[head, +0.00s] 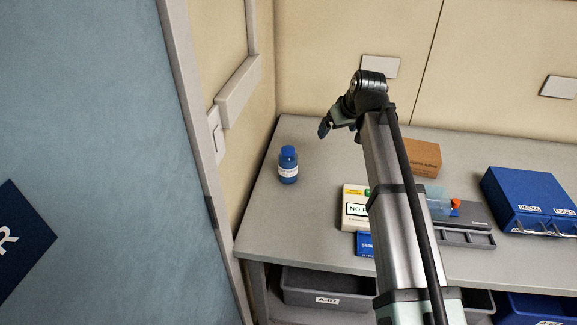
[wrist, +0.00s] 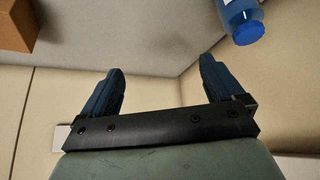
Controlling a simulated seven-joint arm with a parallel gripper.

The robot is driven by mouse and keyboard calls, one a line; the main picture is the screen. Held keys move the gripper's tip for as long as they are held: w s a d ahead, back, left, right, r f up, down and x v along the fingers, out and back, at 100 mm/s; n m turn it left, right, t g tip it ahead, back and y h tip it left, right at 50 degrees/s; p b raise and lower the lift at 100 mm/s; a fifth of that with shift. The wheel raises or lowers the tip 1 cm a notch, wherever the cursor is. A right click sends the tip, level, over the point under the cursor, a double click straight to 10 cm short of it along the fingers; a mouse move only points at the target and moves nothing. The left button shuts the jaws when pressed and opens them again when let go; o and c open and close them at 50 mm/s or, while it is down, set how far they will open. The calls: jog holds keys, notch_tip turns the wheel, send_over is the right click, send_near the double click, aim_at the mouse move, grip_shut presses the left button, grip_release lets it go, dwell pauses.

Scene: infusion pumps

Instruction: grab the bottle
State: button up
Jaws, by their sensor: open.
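The blue bottle (head: 288,166) with a white label stands upright on the grey table, near its left end, in the head view. In the wrist view the bottle (wrist: 243,22) shows at the top right, cut by the frame edge, with its blue cap (wrist: 248,32) toward the camera. My gripper (head: 325,128) is to the right of the bottle and apart from it in the head view. In the wrist view my gripper's two dark blue fingers (wrist: 160,88) are spread wide with nothing between them. The bottle lies outside the fingers, beyond the right one.
The grey table (head: 310,225) is clear around the bottle. The wall corner is close behind. Bins (head: 325,287) sit below.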

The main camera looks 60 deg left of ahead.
jog(key=n+g+h, duration=0.1)
jog(key=n, duration=0.1)
send_near(288, 158)
jog(key=w+r, duration=0.2)
jog(key=shift+h, duration=0.3)
jog(key=x, duration=0.9)
jog(key=s+x, duration=0.1)
jog(key=x, duration=0.4)
jog(key=shift+a+f, duration=0.1)
jog(key=shift+a, duration=0.2)
jog(key=shift+c, duration=0.4)
jog(key=c, duration=1.2)
